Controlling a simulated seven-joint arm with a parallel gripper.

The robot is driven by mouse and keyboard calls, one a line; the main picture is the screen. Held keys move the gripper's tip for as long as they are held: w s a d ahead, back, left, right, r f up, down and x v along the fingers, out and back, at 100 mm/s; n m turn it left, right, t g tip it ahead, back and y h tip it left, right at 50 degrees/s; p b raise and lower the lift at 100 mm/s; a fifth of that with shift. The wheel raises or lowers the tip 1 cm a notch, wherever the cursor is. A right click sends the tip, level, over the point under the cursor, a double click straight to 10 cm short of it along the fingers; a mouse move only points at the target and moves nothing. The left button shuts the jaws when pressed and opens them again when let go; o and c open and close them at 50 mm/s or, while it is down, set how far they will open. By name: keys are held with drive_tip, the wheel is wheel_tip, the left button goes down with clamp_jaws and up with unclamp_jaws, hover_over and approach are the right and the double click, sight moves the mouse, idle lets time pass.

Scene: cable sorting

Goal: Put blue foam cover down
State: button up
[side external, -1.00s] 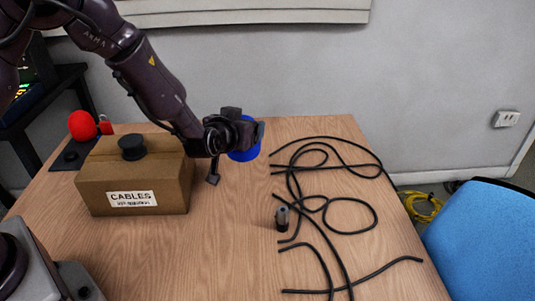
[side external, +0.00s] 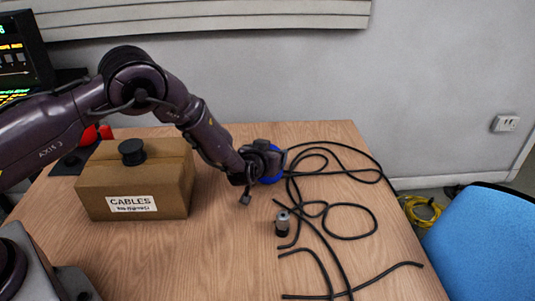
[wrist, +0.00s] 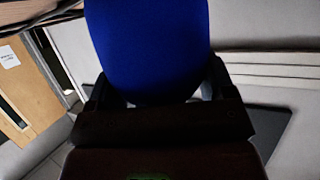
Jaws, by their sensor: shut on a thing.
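The blue foam cover (side external: 272,179) shows partly behind my gripper (side external: 281,162) in the side external view. My gripper is shut on it, low over the table near the back of the black cables. In the wrist view the cover (wrist: 150,45) is a large blue rounded shape at the top, between the dark fingers of my gripper (wrist: 155,88). My wrist hides much of the cover in the side view. I cannot tell whether the cover touches the table.
Several black cables (side external: 352,205) lie loose on the wooden table (side external: 225,250), right of my gripper. A small dark grey cylinder (side external: 282,223) stands among them. A cardboard box labelled CABLES (side external: 134,180) with a black round piece (side external: 131,152) on top stands left. A blue chair (side external: 485,245) is at right.

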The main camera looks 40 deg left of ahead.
drive_tip(key=shift+f, duration=0.6)
drive_tip(key=o, duration=0.9)
drive_tip(key=shift+c, duration=0.2)
drive_tip(key=shift+r, duration=0.4)
drive_tip(key=v, duration=1.2)
drive_tip(key=shift+r, duration=0.3)
